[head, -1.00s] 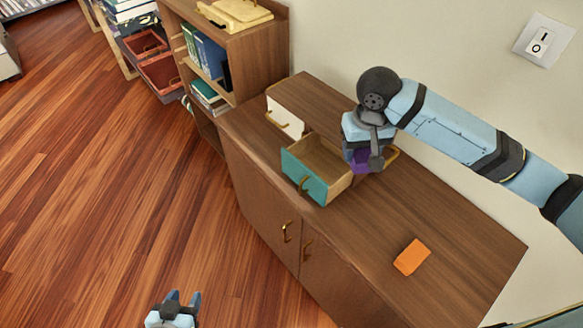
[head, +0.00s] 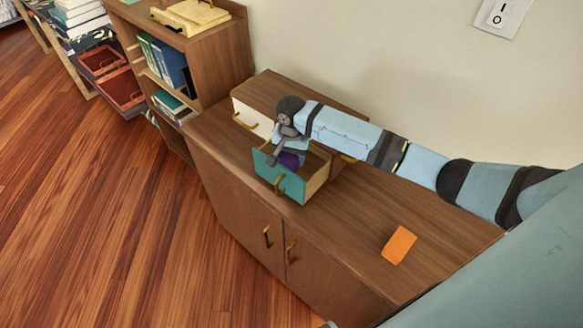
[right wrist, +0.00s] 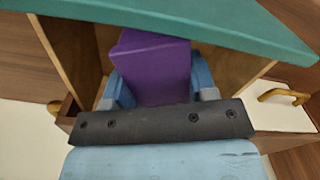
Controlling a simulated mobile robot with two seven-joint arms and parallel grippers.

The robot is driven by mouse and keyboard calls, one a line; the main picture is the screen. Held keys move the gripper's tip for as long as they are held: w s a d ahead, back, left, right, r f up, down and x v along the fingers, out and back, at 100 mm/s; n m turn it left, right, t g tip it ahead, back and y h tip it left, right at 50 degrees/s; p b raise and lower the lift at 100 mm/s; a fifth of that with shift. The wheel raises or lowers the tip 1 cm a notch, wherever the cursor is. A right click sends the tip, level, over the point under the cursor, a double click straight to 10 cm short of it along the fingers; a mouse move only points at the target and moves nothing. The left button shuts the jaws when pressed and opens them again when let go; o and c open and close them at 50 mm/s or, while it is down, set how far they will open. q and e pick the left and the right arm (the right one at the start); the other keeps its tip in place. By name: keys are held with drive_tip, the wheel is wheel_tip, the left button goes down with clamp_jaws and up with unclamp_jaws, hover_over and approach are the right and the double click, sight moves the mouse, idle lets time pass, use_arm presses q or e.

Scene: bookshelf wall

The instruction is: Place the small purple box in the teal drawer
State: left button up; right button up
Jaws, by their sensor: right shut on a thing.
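The small purple box (right wrist: 153,65) is between the fingers of my right gripper (right wrist: 160,90), which is shut on it. In the head view the purple box (head: 289,160) shows partly below my right gripper (head: 291,155), within the opening of the teal drawer (head: 280,178). The drawer is pulled out, with a teal front, a gold handle and wooden sides. In the right wrist view the teal front (right wrist: 200,22) lies just beyond the box. I cannot tell whether the box touches the drawer floor. My left gripper is not in view.
A white drawer (head: 252,117) with a gold handle is beside the teal one. An orange block (head: 398,245) lies on the wooden cabinet top (head: 350,225). A bookshelf (head: 215,62) stands at the left, and the wall is behind.

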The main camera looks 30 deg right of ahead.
wheel_tip(320, 180, down, 6)
drive_tip(key=shift+r, duration=0.1)
idle(0.4)
drive_tip(key=o, duration=0.9)
wheel_tip(320, 180, up, 12)
drive_tip(key=shift+r, duration=0.1)
idle(0.3)
